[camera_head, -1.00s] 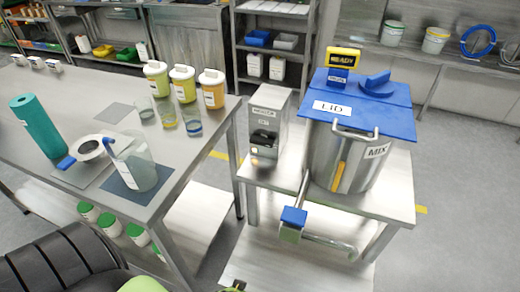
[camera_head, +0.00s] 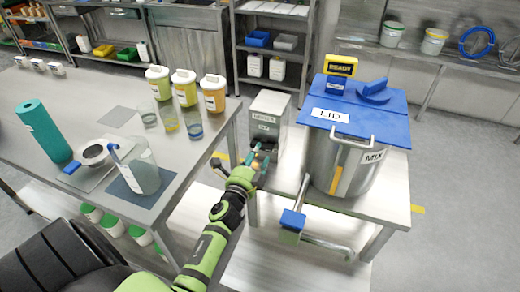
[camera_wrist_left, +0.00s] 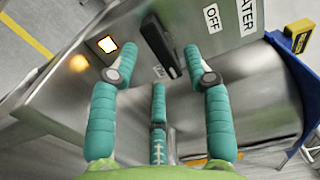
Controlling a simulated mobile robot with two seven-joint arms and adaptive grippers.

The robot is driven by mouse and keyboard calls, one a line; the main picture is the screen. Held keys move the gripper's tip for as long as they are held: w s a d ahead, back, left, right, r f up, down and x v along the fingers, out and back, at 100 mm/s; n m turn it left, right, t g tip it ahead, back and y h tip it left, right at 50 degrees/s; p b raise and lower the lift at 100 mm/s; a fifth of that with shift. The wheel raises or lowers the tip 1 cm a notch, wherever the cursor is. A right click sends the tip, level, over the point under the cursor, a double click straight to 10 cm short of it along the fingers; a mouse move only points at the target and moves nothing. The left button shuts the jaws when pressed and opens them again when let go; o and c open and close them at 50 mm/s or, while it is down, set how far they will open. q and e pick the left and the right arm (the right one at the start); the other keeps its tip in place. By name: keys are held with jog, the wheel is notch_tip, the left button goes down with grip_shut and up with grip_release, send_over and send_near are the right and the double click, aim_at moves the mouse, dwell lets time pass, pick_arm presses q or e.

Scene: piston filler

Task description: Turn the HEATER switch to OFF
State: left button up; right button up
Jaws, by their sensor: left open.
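The heater box (camera_head: 268,118) is a grey metal box on the steel stand, left of the pot. In the left wrist view its black switch lever (camera_wrist_left: 160,45) lies at a slant, with an OFF label (camera_wrist_left: 212,17) to its upper right and part of the HEATER label (camera_wrist_left: 246,14) beyond. A small label near the lever's lower end is partly hidden. A square lamp (camera_wrist_left: 107,44) left of the lever glows. My left gripper (camera_head: 257,160) is at the box front, open, with green fingertips on either side of the lever; contact cannot be told. My right gripper is not seen.
The steel pot (camera_head: 330,165) with a blue lid (camera_head: 385,112) stands right of the box. A blue-capped outlet pipe (camera_head: 292,219) sticks out in front. The left table (camera_head: 90,125) holds jugs, jars and beakers. Floor shows between table and stand.

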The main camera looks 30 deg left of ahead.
pick_arm(q)
jog(key=shift+x, duration=1.6)
grip_shut()
